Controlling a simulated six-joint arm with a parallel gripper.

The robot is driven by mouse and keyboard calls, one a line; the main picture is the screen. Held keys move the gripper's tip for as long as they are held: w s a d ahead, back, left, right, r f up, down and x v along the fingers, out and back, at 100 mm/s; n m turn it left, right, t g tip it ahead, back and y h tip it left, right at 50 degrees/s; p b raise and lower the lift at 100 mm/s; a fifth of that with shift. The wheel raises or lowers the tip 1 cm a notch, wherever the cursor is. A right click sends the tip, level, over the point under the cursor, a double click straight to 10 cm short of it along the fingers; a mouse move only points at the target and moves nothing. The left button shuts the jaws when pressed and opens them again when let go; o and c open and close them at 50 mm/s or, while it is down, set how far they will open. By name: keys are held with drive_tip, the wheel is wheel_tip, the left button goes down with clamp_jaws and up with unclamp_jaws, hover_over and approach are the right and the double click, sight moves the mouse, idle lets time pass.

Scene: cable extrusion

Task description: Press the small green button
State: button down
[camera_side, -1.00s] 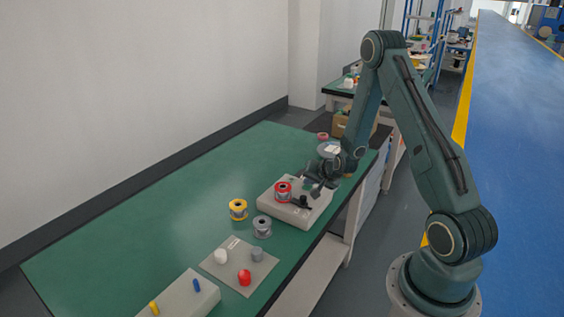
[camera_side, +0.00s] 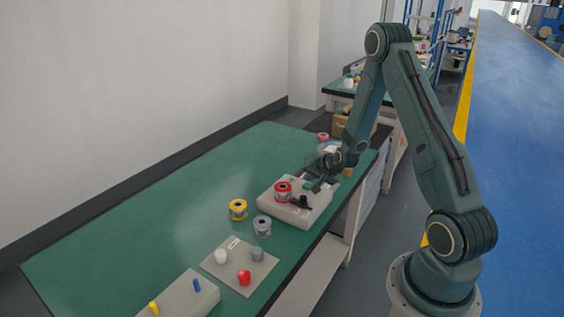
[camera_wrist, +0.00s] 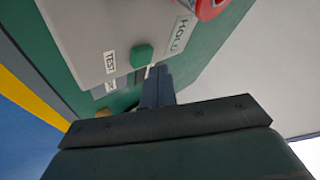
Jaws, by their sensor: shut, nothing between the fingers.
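The small green button (camera_wrist: 141,55) stands on the light grey box (camera_wrist: 85,30) in the wrist view, between two printed labels. My gripper (camera_wrist: 160,72) is shut and empty. In the wrist view its fingertips appear just beside and below the button; I cannot tell whether they touch it. In the side view my gripper (camera_side: 318,187) is over the far right part of the box.
Yellow (camera_side: 238,209) and grey (camera_side: 262,227) spools stand on the green table, left of the box. A plate (camera_side: 229,275) with white, grey and red pieces lies nearer. The table's left side is clear.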

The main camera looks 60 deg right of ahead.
drive_tip(key=shift+r, duration=0.1)
drive_tip(key=shift+r, duration=2.4)
drive_tip(key=shift+w+a+r, duration=0.1)
drive_tip(key=shift+a+r, duration=0.1)
drive_tip(key=shift+r, duration=0.05)
drive_tip(key=s+a+r+n+g+y, duration=0.1)
drive_tip(key=s+a+r+n, duration=0.25)
drive_tip(key=a+r, duration=0.45)
drive_tip(key=s+a+r+n+y, duration=0.2)
drive_tip(key=a+r+n, duration=0.2)
drive_tip(key=a+r, duration=0.5)
drive_tip(key=s+a+r+n+g, duration=0.1)
drive_tip(key=s+a+r+n, duration=0.1)
drive_tip(key=s+a, duration=0.3)
drive_tip(key=s+a+r+n, duration=0.3)
drive_tip(key=s+a+n, duration=0.1)
drive_tip(key=s, duration=0.9)
drive_tip(key=shift+s+a+r+g+y, duration=0.15)
drive_tip(key=shift+a+r+g+y, duration=0.2)
drive_tip(key=shift+a+g+y, duration=0.05)
